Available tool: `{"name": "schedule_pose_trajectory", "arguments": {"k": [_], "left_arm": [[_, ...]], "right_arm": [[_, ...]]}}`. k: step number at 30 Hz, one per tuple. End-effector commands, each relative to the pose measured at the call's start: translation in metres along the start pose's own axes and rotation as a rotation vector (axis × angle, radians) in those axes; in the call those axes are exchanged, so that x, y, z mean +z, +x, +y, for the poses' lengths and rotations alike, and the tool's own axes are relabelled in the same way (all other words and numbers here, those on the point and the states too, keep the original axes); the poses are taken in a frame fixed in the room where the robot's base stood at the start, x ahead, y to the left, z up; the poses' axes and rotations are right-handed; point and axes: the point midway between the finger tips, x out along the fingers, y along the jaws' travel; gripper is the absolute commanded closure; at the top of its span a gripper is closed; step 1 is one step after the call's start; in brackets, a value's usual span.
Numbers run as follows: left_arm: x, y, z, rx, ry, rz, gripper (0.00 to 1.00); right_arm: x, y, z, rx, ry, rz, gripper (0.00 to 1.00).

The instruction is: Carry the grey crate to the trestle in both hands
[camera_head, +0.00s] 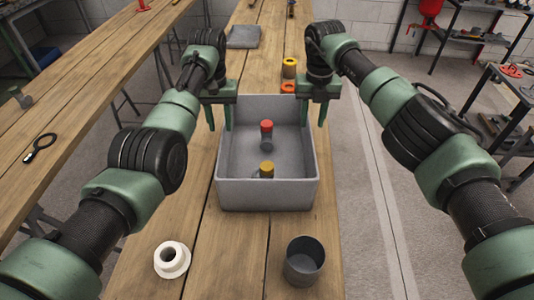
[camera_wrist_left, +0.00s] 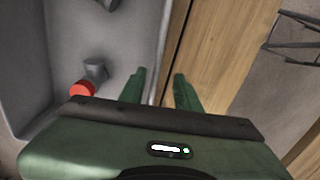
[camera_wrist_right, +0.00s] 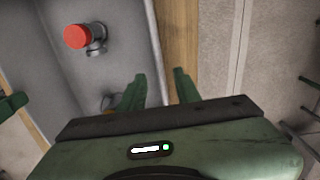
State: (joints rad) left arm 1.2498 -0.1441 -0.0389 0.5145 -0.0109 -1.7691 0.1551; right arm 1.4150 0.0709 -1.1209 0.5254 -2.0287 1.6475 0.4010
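The grey crate (camera_head: 268,194) sits on a wooden bench in the head view. Inside it are a red-topped fitting (camera_head: 266,128) and a yellow-topped fitting (camera_head: 266,168). My left gripper (camera_head: 219,122) is at the crate's left wall, one finger inside and one outside. My right gripper (camera_head: 313,120) straddles the right wall in the same way. The wrist views show the fingers apart, with the crate wall (camera_wrist_left: 163,62) between the left ones and the opposite wall (camera_wrist_right: 156,60) between the right ones. I cannot tell which table is the trestle.
A white ring-shaped part (camera_head: 172,260) and a dark cup (camera_head: 304,262) stand on the bench in front of the crate. Yellow (camera_head: 289,68) and orange (camera_head: 288,87) parts and a grey slab (camera_head: 243,37) lie behind it. Another wooden table (camera_head: 75,100) is on the left, with a gap between.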

Motion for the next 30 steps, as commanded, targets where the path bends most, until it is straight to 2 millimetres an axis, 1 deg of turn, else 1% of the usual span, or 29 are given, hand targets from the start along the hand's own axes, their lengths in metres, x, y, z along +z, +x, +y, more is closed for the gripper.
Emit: {"name": "schedule_pose_trajectory", "arguments": {"k": [1, 5, 20, 23, 30], "left_arm": [[0.0, 0.005, 0.003, 0.001, 0.003, 0.001, 0.67], [0.0, 0.012, 0.005, 0.002, 0.007, 0.001, 0.67], [0.001, 0.015, 0.006, 0.002, 0.008, 0.0, 0.67], [0.001, 0.023, 0.006, 0.002, 0.008, -0.002, 0.67], [0.002, 0.06, 0.006, 0.002, 0.008, -0.004, 0.67]], "right_arm": [[0.0, 0.007, 0.0, 0.0, 0.0, 0.0, 0.67], [0.0, 0.015, 0.0, 0.0, 0.0, 0.0, 0.67], [0.0, 0.018, 0.0, 0.0, 0.0, 0.001, 0.67], [0.0, 0.026, 0.0, 0.0, 0.001, 0.002, 0.67], [-0.001, 0.063, 0.001, 0.001, 0.0, 0.003, 0.67]]}}
